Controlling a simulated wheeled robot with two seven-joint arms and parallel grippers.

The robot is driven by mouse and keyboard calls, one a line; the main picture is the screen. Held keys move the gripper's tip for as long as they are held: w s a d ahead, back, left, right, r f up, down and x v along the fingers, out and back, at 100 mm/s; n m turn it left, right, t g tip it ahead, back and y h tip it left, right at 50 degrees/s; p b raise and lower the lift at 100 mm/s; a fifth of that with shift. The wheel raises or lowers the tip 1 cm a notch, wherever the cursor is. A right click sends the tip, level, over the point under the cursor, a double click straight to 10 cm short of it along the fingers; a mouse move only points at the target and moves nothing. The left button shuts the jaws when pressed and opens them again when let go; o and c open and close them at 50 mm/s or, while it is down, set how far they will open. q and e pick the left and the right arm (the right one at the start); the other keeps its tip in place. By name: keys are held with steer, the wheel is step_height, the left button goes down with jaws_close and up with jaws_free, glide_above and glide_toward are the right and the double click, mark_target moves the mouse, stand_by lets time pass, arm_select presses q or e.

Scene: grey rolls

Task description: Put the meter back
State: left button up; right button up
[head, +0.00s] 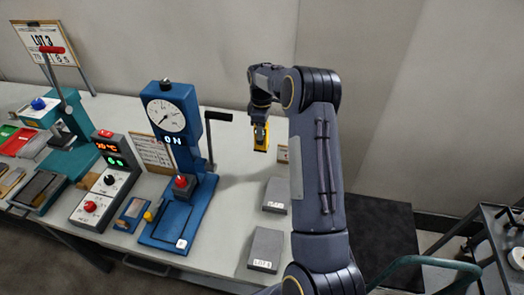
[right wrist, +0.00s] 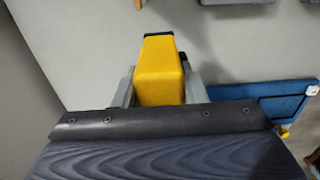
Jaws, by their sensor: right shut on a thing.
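A yellow meter (head: 261,138) with dark ends hangs from my right gripper (head: 260,122) above the bench, right of the blue dial press. In the right wrist view the same meter (right wrist: 158,72) sits between the two grey fingers, which are shut on it from both sides. Its face and display do not show. Its lower end appears clear of the bench top, but the exact gap cannot be told. My left gripper is in neither view.
The blue dial press (head: 172,115) with its black lever stands left of the meter. Grey blocks (head: 267,248) lie on the bench (head: 228,225) to the right. A control box (head: 105,180), teal press (head: 75,150) and trays stand further left. A small card (head: 281,154) stands behind my arm.

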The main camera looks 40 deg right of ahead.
mark_target(262, 147)
step_height(262, 147, down, 8)
steer(key=b, duration=0.4)
steer(key=shift+f, duration=0.25)
steer(key=shift+s+b, duration=0.1)
steer(key=shift+b, duration=0.2)
steer(key=shift+f, duration=0.15)
steer(key=o, duration=1.2)
